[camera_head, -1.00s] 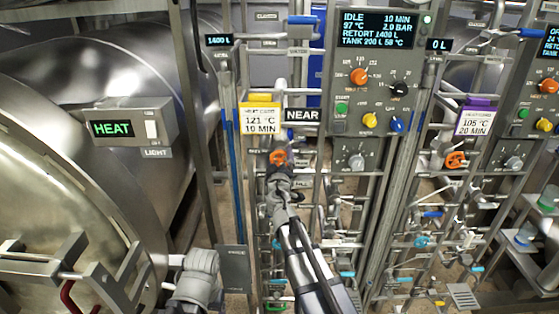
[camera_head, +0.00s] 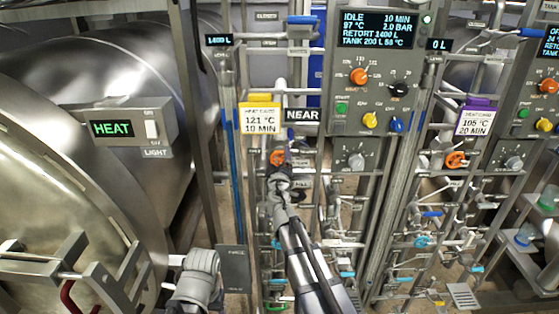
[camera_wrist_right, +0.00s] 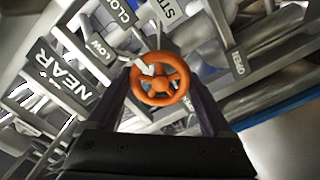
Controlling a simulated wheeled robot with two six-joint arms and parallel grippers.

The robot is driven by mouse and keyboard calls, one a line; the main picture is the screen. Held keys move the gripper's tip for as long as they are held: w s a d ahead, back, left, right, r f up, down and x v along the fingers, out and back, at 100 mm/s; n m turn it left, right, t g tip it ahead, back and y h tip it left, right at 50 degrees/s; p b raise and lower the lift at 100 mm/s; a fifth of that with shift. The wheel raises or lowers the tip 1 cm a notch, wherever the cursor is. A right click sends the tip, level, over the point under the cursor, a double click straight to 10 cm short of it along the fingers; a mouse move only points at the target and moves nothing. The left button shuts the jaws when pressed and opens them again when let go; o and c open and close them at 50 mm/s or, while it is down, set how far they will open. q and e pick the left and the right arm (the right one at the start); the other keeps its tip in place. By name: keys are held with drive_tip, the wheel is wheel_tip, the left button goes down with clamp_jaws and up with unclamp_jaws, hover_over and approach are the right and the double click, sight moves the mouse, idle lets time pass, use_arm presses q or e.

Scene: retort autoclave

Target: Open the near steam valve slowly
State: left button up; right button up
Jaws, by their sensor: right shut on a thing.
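The near steam valve is a small orange handwheel (camera_head: 277,157) on the pipework below the yellow-topped 121 °C card and the NEAR sign (camera_head: 303,115). My right gripper (camera_head: 279,171) reaches up to it from below and covers its lower part in the head view. In the right wrist view, the orange handwheel (camera_wrist_right: 160,80) sits between the two dark fingers of my right gripper (camera_wrist_right: 158,92), one on each side. The gripper is shut on the wheel. My left gripper is not in view.
The yellow-topped card (camera_head: 260,117) hangs above the wheel. The control panel (camera_head: 376,75) reads IDLE, 97 °C, 2.0 bar. Another orange handwheel (camera_head: 455,160) is farther right. Pipes and valves crowd the rack, and the HEAT box (camera_head: 120,128) stands left.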

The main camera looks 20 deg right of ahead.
drive_tip(key=n, duration=0.4)
drive_tip(key=shift+f+n, duration=0.1)
drive_tip(key=shift+n, duration=1.7)
drive_tip(key=o, duration=1.1)
drive_tip(key=shift+o, duration=0.2)
drive_tip(key=shift+s, duration=0.1)
drive_tip(key=v, duration=0.7)
drive_tip(key=shift+s, duration=0.35)
drive_tip(key=shift+a, duration=0.15)
